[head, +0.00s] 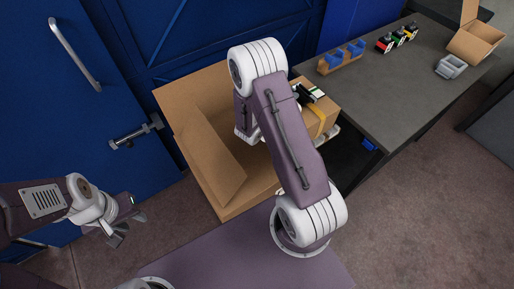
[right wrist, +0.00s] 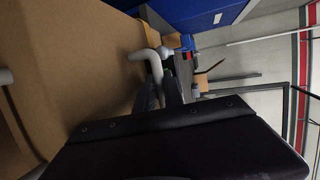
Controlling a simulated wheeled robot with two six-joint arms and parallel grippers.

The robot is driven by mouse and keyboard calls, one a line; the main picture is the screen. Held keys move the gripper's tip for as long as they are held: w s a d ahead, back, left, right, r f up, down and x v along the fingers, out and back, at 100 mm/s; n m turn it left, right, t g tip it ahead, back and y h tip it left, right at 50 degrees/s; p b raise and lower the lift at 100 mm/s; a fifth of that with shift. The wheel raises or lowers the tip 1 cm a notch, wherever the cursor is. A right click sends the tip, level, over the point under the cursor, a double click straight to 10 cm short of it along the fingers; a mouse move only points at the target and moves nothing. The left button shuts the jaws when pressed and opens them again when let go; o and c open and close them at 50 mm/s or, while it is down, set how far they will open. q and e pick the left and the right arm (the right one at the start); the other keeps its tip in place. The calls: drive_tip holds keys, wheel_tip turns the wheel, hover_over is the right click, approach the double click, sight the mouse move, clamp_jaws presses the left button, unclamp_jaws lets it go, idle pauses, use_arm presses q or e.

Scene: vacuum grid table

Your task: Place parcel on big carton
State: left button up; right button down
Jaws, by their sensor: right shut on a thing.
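The big carton (head: 183,104) is a large brown box in the middle of the head view, with raised flaps; my right arm crosses over it and hides part of it. The parcel (head: 329,109) is a smaller brown box with a yellow band, at the carton's right side near the grey table. My right gripper (head: 309,93) is shut on the parcel, its fingers partly hidden. I cannot tell whether the parcel touches the carton. In the right wrist view a brown cardboard face (right wrist: 75,55) fills the left. My left gripper (head: 128,229) is open and empty, left of the carton.
A grey table (head: 390,110) stands at the right, bearing a holder with blue items (head: 341,58), several small coloured bottles (head: 397,39), a grey tray (head: 450,67) and an open small carton (head: 474,42). A blue door (head: 60,110) stands behind the carton.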

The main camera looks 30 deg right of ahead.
drive_tip(key=w+a+f+b, duration=0.1)
drive_tip(key=a+f+b, duration=0.1)
drive_tip(key=a+f, duration=0.9)
drive_tip(key=shift+w+a, duration=0.15)
drive_tip(key=shift+a, duration=0.2)
drive_tip(key=c, duration=1.5)
unclamp_jaws()
drive_tip(key=shift+o, duration=0.2)
